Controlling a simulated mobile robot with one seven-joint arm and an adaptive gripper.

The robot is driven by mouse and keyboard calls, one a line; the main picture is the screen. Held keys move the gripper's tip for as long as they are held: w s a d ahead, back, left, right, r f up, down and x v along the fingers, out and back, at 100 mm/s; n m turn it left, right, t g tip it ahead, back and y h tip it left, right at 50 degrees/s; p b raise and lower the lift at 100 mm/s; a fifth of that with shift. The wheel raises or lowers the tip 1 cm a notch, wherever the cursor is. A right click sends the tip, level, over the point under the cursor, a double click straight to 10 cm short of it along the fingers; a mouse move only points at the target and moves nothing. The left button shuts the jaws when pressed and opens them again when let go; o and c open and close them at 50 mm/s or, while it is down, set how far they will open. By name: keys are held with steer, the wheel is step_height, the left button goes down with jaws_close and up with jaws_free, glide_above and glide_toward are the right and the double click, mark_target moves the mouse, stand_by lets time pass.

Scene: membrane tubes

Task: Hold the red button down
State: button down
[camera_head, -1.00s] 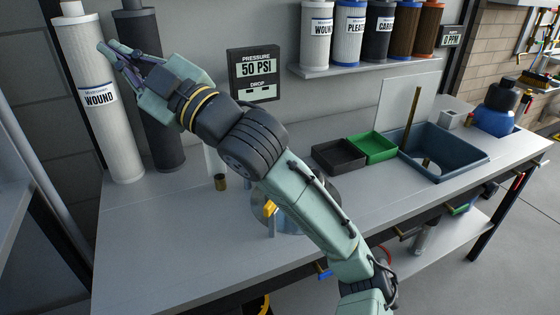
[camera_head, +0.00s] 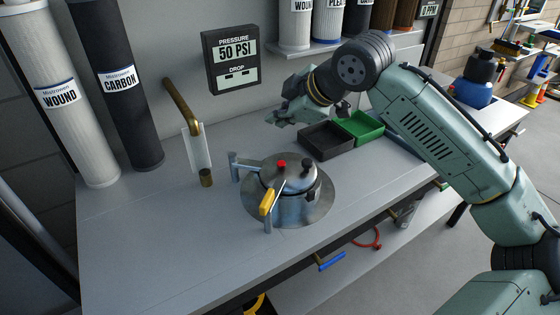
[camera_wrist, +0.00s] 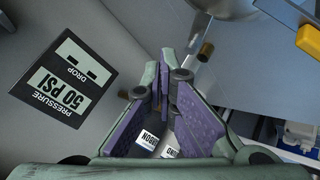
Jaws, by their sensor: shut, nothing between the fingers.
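The red button (camera_head: 281,163) is a small round cap on top of a metal housing (camera_head: 290,200) that stands on a round metal plate on the bench. A dark knob (camera_head: 308,164) sits beside it, and a yellow lever handle (camera_head: 268,201) is at the housing's front left. My gripper (camera_head: 273,117) is above and behind the housing in the head view, pointing left, well apart from the button. It is shut and empty; its purple-padded fingers (camera_wrist: 160,85) fill the middle of the wrist view. The button cannot be made out in the wrist view.
A black tray (camera_head: 326,141) and a green tray (camera_head: 362,128) lie right of the housing. A brass pipe (camera_head: 182,104) and a small brass cylinder (camera_head: 206,178) stand left. Tall WOUND (camera_head: 60,95) and CARBON (camera_head: 117,83) filters stand at the far left. The front-left bench is clear.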

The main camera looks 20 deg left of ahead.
steer(key=b, duration=0.7)
glide_above(279, 165)
step_height(279, 165, down, 7)
steer(key=shift+w+d+r, duration=0.1)
steer(key=shift+f, duration=1)
steer(key=shift+f, duration=0.4)
steer(key=shift+f+b, duration=0.45)
steer(key=shift+b, duration=0.05)
stand_by(4.9)
